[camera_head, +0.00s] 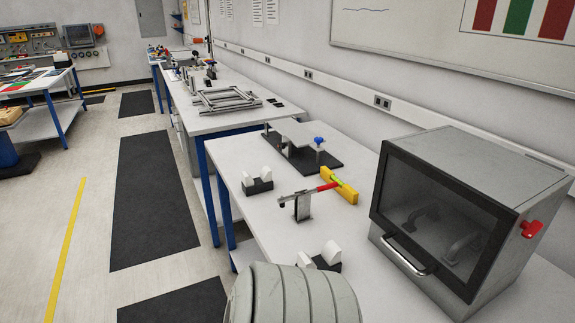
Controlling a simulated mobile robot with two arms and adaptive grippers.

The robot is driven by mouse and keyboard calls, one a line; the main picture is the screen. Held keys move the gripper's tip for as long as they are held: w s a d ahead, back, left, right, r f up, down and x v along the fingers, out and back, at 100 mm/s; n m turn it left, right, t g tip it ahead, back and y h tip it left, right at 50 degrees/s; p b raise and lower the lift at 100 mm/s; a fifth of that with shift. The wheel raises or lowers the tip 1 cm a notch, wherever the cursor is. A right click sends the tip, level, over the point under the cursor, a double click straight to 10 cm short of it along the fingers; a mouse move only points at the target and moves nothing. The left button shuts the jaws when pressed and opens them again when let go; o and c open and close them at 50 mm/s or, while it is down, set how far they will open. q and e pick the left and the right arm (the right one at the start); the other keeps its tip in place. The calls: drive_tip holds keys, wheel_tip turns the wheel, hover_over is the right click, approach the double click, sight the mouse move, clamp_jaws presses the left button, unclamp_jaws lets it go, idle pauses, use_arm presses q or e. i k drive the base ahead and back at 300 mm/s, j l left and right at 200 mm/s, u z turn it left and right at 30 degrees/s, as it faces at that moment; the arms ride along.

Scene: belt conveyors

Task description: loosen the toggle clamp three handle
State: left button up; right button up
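A small toggle clamp with a metal upright bracket (302,209) stands on the white table. Its red handle (327,187) lies near horizontal, pointing right towards a yellow bar (341,186); I cannot tell whether the two touch. A dark-tipped arm (285,199) sticks out to the left of the bracket. No label shows, so I cannot tell which clamp is number three. Neither of my grippers is in view.
A grey windowed box (478,160) with a red latch (531,229) fills the table's right. A black-based fixture (333,162) with a blue knob stands behind. White-and-black blocks (258,182) (331,253) flank the clamp. A grey ribbed shape covers the front edge.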

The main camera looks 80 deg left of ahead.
sight(335, 184)
drive_tip(key=u, duration=2.45)
